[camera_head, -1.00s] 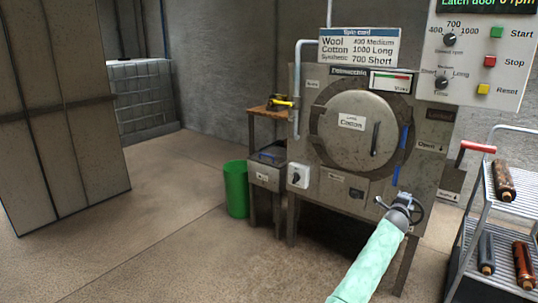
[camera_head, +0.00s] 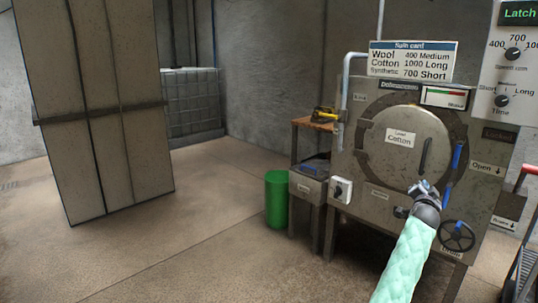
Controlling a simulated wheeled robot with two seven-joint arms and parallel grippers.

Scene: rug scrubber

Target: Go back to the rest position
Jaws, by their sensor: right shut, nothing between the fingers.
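My right gripper (camera_head: 424,190) is at the end of my arm in its pale green sleeve, which comes up from the bottom right. It shows in front of the lower part of the grey machine (camera_head: 380,178), below the round door (camera_head: 405,145) and left of the blue handle (camera_head: 447,190). It is shut and empty. The round door looks closed and carries a label reading Cotton. A black handwheel (camera_head: 458,236) shows just right of my gripper. My left gripper is not in view.
A green bin (camera_head: 278,200) stands left of the machine beside a small grey box unit (camera_head: 308,182) and a wooden stand (camera_head: 315,124). A tall cabinet (camera_head: 100,110) stands at the left. A cart edge (camera_head: 525,275) shows at the right. The middle floor is clear.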

